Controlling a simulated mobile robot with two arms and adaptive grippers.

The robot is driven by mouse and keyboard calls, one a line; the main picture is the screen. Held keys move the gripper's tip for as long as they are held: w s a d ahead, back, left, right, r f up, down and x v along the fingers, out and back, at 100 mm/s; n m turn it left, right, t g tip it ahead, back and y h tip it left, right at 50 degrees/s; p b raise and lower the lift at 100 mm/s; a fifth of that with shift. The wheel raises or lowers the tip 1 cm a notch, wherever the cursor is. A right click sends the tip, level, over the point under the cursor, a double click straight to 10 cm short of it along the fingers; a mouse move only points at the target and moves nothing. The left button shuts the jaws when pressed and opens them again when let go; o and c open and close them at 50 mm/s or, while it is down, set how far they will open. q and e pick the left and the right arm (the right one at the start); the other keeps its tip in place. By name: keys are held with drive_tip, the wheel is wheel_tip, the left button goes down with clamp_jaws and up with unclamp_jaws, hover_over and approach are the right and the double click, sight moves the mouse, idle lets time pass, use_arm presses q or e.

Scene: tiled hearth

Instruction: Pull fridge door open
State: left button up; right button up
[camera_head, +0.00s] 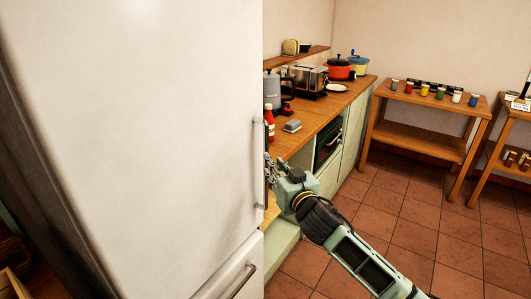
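The white fridge door (140,130) fills the left half of the head view and looks closed. Its slim vertical handle (257,135) runs along the door's right edge. My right gripper (268,171) comes in from the lower right, with its fingers at the handle's middle. The fingers overlap the handle in the picture. I cannot tell whether they touch it or close around it. My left gripper is not in view.
A lower fridge door with its own handle (243,281) is below. A wooden counter (330,106) with a toaster, a red pot (340,70) and a red bottle (269,124) runs behind my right gripper. Wooden tables (420,140) stand farther back. The tiled floor (400,210) at right is clear.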

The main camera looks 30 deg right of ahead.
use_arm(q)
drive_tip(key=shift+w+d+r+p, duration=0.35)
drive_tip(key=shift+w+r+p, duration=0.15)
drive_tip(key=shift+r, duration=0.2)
use_arm(e)
drive_tip(key=w+d, duration=0.1)
drive_tip(key=w, duration=0.6)
drive_tip(key=shift+w+d+r, duration=0.15)
drive_tip(key=shift+d+r, duration=0.05)
drive_tip(key=shift+r, duration=0.15)
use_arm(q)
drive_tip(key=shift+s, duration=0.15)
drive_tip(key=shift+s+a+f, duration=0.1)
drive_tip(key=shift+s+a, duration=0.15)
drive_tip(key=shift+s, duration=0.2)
use_arm(e)
clamp_jaws()
